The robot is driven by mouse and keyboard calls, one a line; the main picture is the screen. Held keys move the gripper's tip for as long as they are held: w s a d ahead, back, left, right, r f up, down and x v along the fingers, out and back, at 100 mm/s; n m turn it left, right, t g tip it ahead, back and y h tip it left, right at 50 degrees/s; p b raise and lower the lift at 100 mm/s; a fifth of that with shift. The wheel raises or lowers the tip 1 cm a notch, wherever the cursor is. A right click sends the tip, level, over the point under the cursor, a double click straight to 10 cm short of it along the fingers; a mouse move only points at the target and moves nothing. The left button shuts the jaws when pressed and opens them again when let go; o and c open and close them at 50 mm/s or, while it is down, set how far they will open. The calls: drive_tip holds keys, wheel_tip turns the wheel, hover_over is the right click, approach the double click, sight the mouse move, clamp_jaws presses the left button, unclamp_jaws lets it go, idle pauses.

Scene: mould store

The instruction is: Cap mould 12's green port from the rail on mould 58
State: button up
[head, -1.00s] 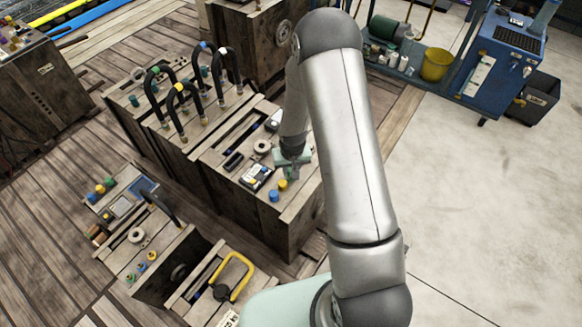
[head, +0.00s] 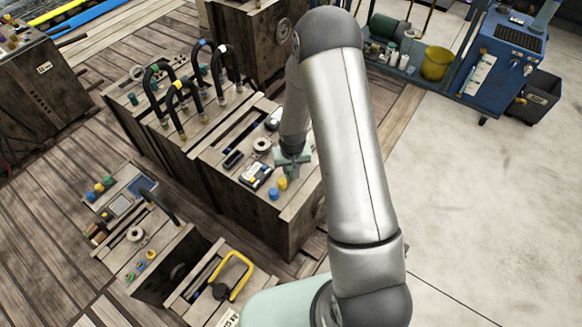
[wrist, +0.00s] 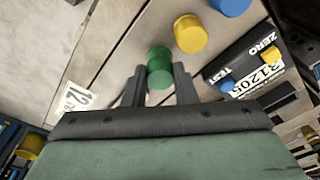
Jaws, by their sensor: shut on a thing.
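My gripper (wrist: 159,72) is shut on a green cap (wrist: 160,60), one finger on each side of it. In the head view my gripper (head: 292,170) is low over the front right end of the middle mould (head: 262,212), and my arm hides part of that top. A yellow cap (wrist: 189,33) and a blue cap (wrist: 230,4) stand in a row with the green one, apart from my fingers. A white label (wrist: 74,102) reading 12 lies at the left of the wrist view. Whether the green cap is seated cannot be told.
A dark instrument box (wrist: 245,62) is close right of the caps. Tall black hoses (head: 220,72) arch behind on the mould. A lower mould (head: 140,262) with coloured caps and a yellow handle (head: 236,262) stand front left.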

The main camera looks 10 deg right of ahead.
drive_tip(key=shift+f+b, duration=0.75)
drive_tip(key=shift+b, duration=0.15)
idle(0.9)
drive_tip(key=o, duration=1)
drive_tip(key=shift+o, duration=0.2)
drive_tip(key=shift+r, duration=0.15)
wheel_tip(320, 180, up, 17)
drive_tip(key=s, duration=0.2)
drive_tip(key=shift+s, duration=0.1)
drive_tip(key=s+r+p, duration=0.1)
drive_tip(key=s+r, duration=0.4)
drive_tip(key=s, duration=0.2)
drive_tip(key=s+r, duration=0.4)
drive_tip(key=s, duration=0.4)
drive_tip(key=s+a+r+n+g+p, duration=0.1)
drive_tip(key=s+r, duration=0.4)
drive_tip(key=s, duration=0.3)
drive_tip(key=shift+s+r+p, duration=0.2)
drive_tip(key=shift+r+p, duration=0.1)
